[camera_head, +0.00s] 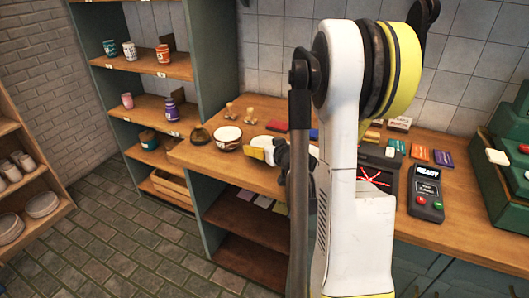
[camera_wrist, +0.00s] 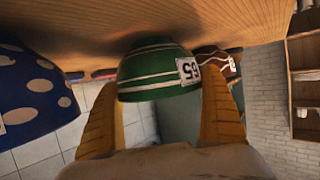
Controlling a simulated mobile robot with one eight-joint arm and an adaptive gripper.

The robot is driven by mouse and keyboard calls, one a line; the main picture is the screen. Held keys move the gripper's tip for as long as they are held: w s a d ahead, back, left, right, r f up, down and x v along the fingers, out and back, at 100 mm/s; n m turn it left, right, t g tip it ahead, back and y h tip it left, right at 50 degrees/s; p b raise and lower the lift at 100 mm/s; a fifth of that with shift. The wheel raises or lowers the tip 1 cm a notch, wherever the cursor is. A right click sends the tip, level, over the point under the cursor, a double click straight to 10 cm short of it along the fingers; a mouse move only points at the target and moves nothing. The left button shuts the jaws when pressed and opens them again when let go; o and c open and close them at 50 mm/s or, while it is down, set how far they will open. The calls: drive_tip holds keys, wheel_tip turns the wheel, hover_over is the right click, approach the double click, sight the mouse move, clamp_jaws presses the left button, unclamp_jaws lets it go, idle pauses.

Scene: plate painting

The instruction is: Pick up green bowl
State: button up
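In the wrist view a green bowl (camera_wrist: 158,67) with white stripes and a white number tag stands between the two yellow fingers of my gripper (camera_wrist: 160,90). The wrist picture is upside down, with the wooden counter at the top. The fingers are wide apart, one at each side of the bowl; whether they press on it cannot be told. The bowl appears upright at the counter. In the head view my gripper (camera_head: 257,151) is over the counter's left part, partly hidden by my arm. I cannot make out the green bowl there.
A blue bowl with pale spots (camera_wrist: 32,88) is beside the left finger in the wrist view. Shelves with cups (camera_head: 140,58) stand behind.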

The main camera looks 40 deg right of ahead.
drive_tip(key=shift+c, duration=1.3)
